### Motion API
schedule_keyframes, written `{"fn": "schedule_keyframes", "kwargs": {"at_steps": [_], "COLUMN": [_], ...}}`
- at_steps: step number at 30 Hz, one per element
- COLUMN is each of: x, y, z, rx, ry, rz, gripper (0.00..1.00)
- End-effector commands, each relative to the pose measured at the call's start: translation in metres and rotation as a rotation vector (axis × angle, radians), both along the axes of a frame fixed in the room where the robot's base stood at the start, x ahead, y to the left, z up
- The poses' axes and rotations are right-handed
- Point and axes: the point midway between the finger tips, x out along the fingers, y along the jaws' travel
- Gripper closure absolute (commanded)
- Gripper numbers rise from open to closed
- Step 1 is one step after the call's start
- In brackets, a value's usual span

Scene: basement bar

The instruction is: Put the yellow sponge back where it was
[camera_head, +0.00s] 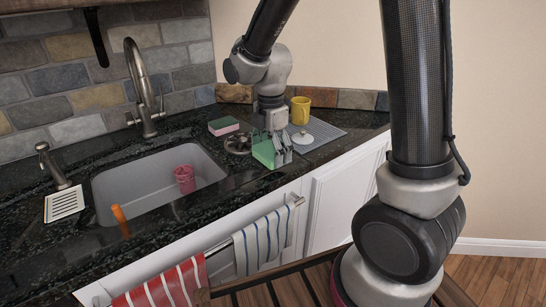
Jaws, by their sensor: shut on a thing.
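My gripper (279,146) reaches down at the counter's right part, its fingers at a small green open holder (264,154) near the front edge. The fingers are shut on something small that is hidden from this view. I see no clear yellow sponge; I cannot tell whether it is what the fingers hold. A sponge with a green top and pink body (223,126) lies flat on the counter behind and left of the gripper, apart from it.
A yellow mug (300,110) and a white lid-like disc (302,138) are on a grey mat (326,137) right of the gripper. A dark round drain part (236,144) lies left of it. The sink (135,186) holds a pink cup (185,179). An orange handle (120,218) stands at its front rim.

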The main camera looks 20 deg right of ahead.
Motion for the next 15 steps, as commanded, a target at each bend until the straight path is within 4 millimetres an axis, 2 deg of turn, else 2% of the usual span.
{"fn": "schedule_keyframes", "kwargs": {"at_steps": [4, 14, 15], "x": [0.0, 0.0, 0.0], "y": [0.0, 0.0, 0.0], "z": [-0.018, -0.021, -0.021], "rx": [-0.001, 0.0, 0.0], "ry": [0.002, 0.0, -0.001], "rz": [0.0, 0.0, 0.0], "gripper": [0.55, 0.55, 0.13]}}
